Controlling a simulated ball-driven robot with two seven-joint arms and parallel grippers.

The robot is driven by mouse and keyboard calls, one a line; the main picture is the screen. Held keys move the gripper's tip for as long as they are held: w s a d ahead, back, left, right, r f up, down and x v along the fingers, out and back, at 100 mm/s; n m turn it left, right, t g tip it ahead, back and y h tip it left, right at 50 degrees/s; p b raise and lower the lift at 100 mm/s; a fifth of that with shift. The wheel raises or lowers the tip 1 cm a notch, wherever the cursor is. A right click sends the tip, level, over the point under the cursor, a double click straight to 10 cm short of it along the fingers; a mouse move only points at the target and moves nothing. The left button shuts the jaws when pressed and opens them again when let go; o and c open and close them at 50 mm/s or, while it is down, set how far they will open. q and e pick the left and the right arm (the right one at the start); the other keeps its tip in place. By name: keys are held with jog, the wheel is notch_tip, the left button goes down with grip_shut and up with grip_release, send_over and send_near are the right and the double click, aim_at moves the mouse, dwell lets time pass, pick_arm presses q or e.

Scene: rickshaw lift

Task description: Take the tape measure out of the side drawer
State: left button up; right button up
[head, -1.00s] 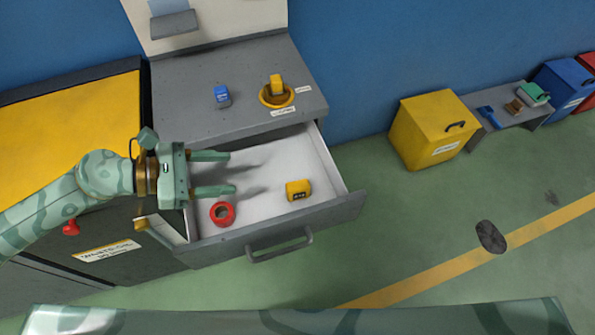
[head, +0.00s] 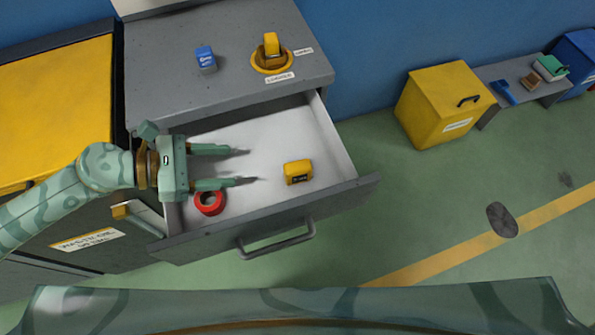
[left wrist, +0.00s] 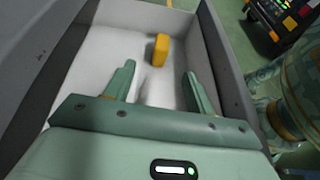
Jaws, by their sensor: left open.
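The tape measure (head: 298,172) is a small yellow block with a dark label on its front. It lies on the white floor of the open side drawer (head: 262,220), right of the middle. In the left wrist view the tape measure (left wrist: 160,49) is ahead of the fingers, between their lines. My left gripper (head: 240,167) is open and empty over the left part of the drawer, its fingers pointing right, short of the tape measure. A red tape roll (head: 210,202) lies in the drawer just below the lower finger, partly hidden. My right gripper is not in view.

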pick_arm(q)
jog(key=shift+w+d+f+b, duration=0.1)
jog(key=shift+d+f+b, duration=0.1)
jog(key=shift+f, duration=0.35)
jog(key=shift+w+d+f+b, duration=0.1)
jog(key=shift+d+f, duration=0.05)
jog(key=shift+f, duration=0.4)
send_near(297, 169)
jog(key=w+d+f, duration=0.1)
jog(key=d, duration=0.1)
jog(key=w+d+f, duration=0.1)
jog(key=d+f, duration=0.1)
jog(key=shift+w+f, duration=0.1)
jog(key=x, duration=0.5)
jog(key=shift+d, duration=0.35)
jog(key=shift+s, duration=0.2)
jog(key=c, duration=1.1)
